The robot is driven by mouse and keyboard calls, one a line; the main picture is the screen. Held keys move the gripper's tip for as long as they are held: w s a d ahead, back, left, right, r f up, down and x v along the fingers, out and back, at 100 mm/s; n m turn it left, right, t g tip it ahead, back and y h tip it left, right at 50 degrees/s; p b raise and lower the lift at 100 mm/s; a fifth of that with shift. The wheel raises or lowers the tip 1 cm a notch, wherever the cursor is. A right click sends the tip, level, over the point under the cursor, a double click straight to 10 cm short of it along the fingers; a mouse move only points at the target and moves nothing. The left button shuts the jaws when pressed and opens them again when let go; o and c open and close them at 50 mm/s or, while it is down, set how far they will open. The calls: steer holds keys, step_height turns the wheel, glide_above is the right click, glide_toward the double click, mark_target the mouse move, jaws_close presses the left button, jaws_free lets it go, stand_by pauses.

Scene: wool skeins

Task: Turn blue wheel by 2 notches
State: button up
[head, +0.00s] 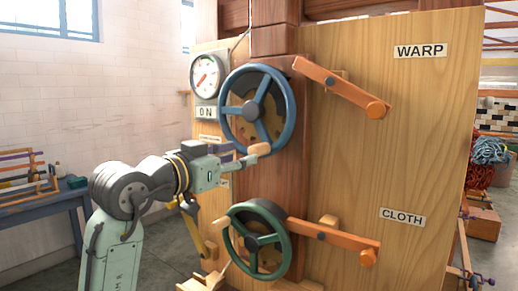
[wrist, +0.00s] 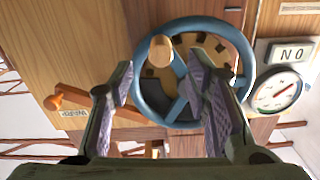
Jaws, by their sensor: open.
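The blue wheel (head: 254,109) is mounted upright on the wooden loom post, with spokes and a pale wooden handle knob (head: 259,149) at the bottom of its rim. My gripper (head: 234,157) is in front of the lower rim, close to the knob on its left. In the wrist view, which is upside down, the blue wheel (wrist: 143,98) fills the middle. The knob (wrist: 160,48) appears between the tips of my open gripper (wrist: 160,70), which look apart from it. Whether the fingers reach around the knob in depth is unclear. A notched disc (wrist: 190,45) shows behind the spokes.
An orange lever (head: 340,87) by the WARP label sits right of the blue wheel. A green wheel (head: 252,241) with another orange lever (head: 340,242) by the CLOTH label is below. A dial gauge (head: 206,74) and ON plate are at upper left. Free room lies left.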

mark_target(253, 152)
steer(key=p+x, duration=0.2)
steer(key=x, duration=0.6)
steer(key=shift+w+d, duration=0.15)
steer(key=shift+w, duration=0.05)
steer(key=shift+c, duration=0.5)
jaws_close()
